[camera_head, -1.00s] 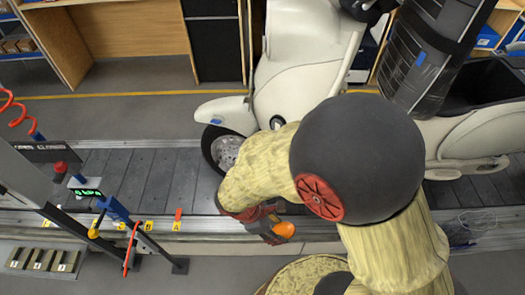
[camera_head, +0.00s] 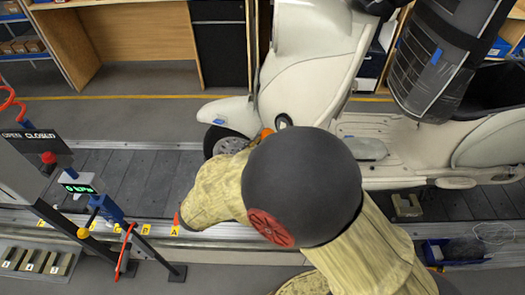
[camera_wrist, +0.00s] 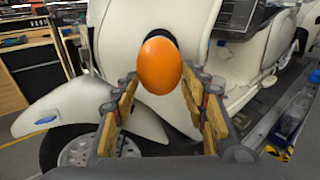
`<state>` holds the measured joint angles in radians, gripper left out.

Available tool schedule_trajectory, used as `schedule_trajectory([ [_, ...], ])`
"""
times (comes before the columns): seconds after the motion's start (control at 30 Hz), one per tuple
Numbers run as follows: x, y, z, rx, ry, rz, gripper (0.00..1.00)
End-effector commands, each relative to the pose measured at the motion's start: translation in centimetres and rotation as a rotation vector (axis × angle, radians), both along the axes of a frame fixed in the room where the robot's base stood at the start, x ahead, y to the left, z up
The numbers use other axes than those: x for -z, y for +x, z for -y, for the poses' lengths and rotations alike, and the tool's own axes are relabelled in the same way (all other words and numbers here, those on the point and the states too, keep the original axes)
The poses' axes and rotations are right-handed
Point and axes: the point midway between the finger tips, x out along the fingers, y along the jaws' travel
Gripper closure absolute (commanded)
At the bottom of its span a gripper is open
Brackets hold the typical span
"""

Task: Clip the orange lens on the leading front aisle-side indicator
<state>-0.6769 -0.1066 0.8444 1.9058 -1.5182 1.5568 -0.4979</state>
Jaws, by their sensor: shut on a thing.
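The cream scooter (camera_head: 305,75) stands on the slat conveyor with its front to the left. Its dark round indicator seat (camera_head: 283,121) shows on the front body, just above my arm. In the wrist view, my gripper (camera_wrist: 160,84) is shut on the orange lens (camera_wrist: 160,65), which sticks out past the fingertips. The lens overlaps the dark indicator seat (camera_wrist: 170,37) behind it; whether they touch I cannot tell. In the head view only an orange sliver of the lens (camera_head: 267,134) shows, left of the seat.
The front wheel (camera_head: 228,143) and fender (camera_head: 226,112) are left of the lens. A control post with an OPEN/CLOSED panel (camera_head: 35,140) and a green display (camera_head: 78,188) stands at left. A blue bin (camera_head: 438,252) lies at lower right. Conveyor slats (camera_head: 130,180) at left are clear.

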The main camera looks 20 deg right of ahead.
Motion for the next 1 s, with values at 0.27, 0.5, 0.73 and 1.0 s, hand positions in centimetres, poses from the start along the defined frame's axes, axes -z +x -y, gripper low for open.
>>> schedule_trajectory([
  [0.27,0.3,1.4,2.1,0.003,0.001,-0.001,0.79],
  [0.5,0.2,2.6,3.8,0.004,0.001,-0.002,0.79],
  [0.73,0.2,3.3,4.7,0.003,0.0,-0.001,0.79],
  [1.0,0.3,3.5,4.9,0.001,0.002,-0.001,0.79],
])
